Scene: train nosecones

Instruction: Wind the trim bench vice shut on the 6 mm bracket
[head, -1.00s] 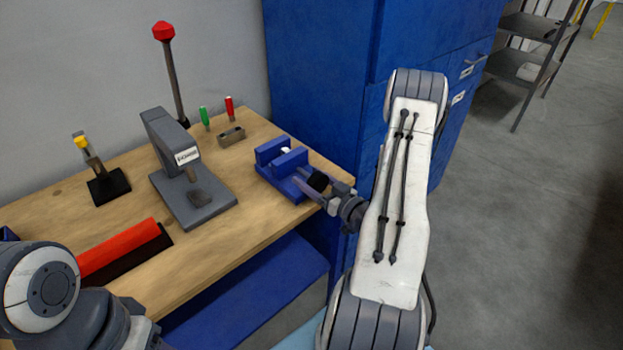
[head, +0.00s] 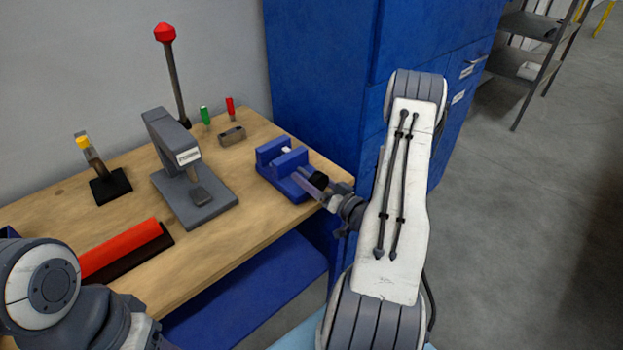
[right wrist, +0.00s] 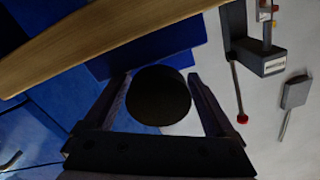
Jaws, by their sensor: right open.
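The blue trim bench vice (head: 280,176) stands at the right end of the wooden bench. A small pale piece (head: 287,150), likely the 6 mm bracket, shows between its jaws. The vice's round black handle knob (head: 319,180) faces my right arm; it also shows face-on in the right wrist view (right wrist: 158,95). My right gripper (head: 311,182) is at the knob and open. In the right wrist view its fingers (right wrist: 158,88) stand either side of the knob, with a visible gap on each side. My left gripper is out of view; only part of that arm shows at lower left.
A grey press (head: 205,203) with a tall red-knobbed lever stands left of the vice. A small grey block (head: 232,137) and green and red handled tools are behind. A red bar (head: 120,250) lies front left. A blue cabinet (head: 320,70) rises close behind the vice.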

